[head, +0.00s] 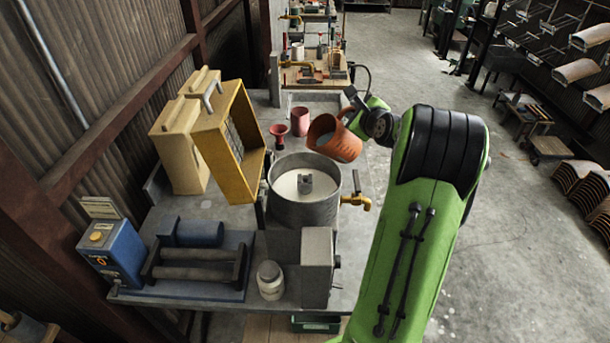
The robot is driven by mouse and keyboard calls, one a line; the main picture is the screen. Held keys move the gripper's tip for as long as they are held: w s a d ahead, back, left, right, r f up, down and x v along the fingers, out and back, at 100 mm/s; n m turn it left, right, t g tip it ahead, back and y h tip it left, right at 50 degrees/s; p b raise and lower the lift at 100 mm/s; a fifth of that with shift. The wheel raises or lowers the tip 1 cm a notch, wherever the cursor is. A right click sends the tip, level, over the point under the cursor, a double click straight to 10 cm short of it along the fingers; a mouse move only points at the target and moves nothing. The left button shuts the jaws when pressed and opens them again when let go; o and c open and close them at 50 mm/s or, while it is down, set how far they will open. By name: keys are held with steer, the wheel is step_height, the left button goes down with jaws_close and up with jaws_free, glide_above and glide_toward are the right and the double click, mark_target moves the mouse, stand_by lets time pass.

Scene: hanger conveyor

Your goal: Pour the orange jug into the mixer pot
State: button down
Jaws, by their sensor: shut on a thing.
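The orange jug (338,142) is held in the air above the far right side of the mixer pot. It is tilted, with its open mouth toward the left and a grey inside showing. The mixer pot (304,212) is a grey round vessel on the bench with pale contents and a grey hub in the middle. My gripper (355,112) is at the jug's right side, by its handle, shut on it; the fingertips are mostly hidden by the jug and my green arm. I cannot make out any stream leaving the jug.
A yellow open box (228,137) stands left of the pot, near a red funnel (279,135) and a pink cup (300,121). A brass tap (356,200) sticks out at the pot's right. A white jar (270,279) and blue roller machine (197,262) are in front.

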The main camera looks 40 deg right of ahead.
mark_target(331, 118)
steer(key=shift+w+a+r+n+h+b, duration=0.1)
steer(key=shift+a+r+n+h+b, duration=0.2)
steer(key=shift+b, duration=0.5)
steer(key=shift+a+r+n+h+b, duration=0.1)
steer(key=shift+a+n+h+b, duration=0.35)
steer(key=shift+b, duration=0.35)
steer(key=shift+a+n+b, duration=0.35)
steer(key=shift+n+b, duration=0.2)
steer(key=shift+b, duration=0.45)
steer(key=shift+w+a+f+n+t+h+b, duration=0.15)
steer(key=shift+a+n+h+b, duration=0.3)
steer(key=shift+b, duration=0.7)
steer(key=shift+w+a+f+n+t+h+b, duration=0.1)
steer(key=shift+a+n+t+h+b, duration=0.3)
steer(key=shift+b, duration=0.75)
stand_by(0.5)
steer(key=shift+w+a+f+n+b, duration=0.15)
steer(key=shift+a+n+b, duration=0.2)
steer(key=shift+b, duration=0.5)
steer(key=shift+s+a+f+n+b, duration=0.1)
steer(key=shift+a+f+n+b, duration=0.15)
steer(key=shift+a+b, duration=0.4)
steer(key=shift+w+a+f+n+b, duration=0.1)
steer(key=shift+a+n+b, duration=0.2)
steer(key=shift+b, duration=0.7)
